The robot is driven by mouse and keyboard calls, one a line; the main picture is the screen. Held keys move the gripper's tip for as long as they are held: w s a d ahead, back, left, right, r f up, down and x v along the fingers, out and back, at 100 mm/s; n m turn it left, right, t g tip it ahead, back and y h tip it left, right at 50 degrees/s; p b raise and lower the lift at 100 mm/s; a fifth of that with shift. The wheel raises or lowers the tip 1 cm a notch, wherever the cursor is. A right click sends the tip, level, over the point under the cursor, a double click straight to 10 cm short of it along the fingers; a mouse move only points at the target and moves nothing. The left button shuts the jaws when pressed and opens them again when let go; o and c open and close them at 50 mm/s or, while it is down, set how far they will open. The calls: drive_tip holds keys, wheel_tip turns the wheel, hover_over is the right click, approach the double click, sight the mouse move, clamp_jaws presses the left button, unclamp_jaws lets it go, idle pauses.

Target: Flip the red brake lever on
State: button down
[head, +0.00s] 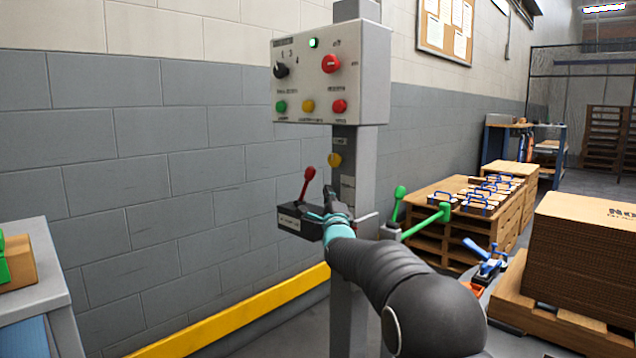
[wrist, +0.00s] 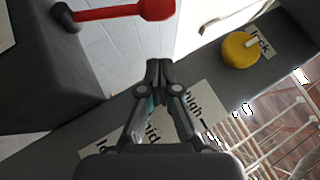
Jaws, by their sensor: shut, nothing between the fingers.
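The red brake lever (head: 306,186) stands up from a small dark box (head: 297,222) on the left side of the grey post, tilted slightly to the right at its top. In the wrist view the red lever (wrist: 118,13) lies across the top left, its rounded knob towards the right and its pivot end at the left. My gripper (head: 328,192) is shut and empty just right of the lever in the head view.
A control panel (head: 330,72) with buttons and knobs tops the post (head: 350,160). A yellow knob (head: 334,160) sits above the lever box. Green levers (head: 420,220) stand to the right, and pallets with blue-handled parts (head: 485,195) behind. A yellow rail (head: 230,312) runs along the wall.

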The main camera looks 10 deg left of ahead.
sight(306, 187)
drive_tip(key=shift+w+a+r+p, duration=0.2)
drive_tip(key=shift+w+a+r, duration=0.45)
drive_tip(key=shift+a, duration=0.2)
drive_tip(key=shift+w+a+r+p, duration=0.15)
drive_tip(key=shift+w+a+r, duration=0.45)
drive_tip(key=shift+a, duration=0.25)
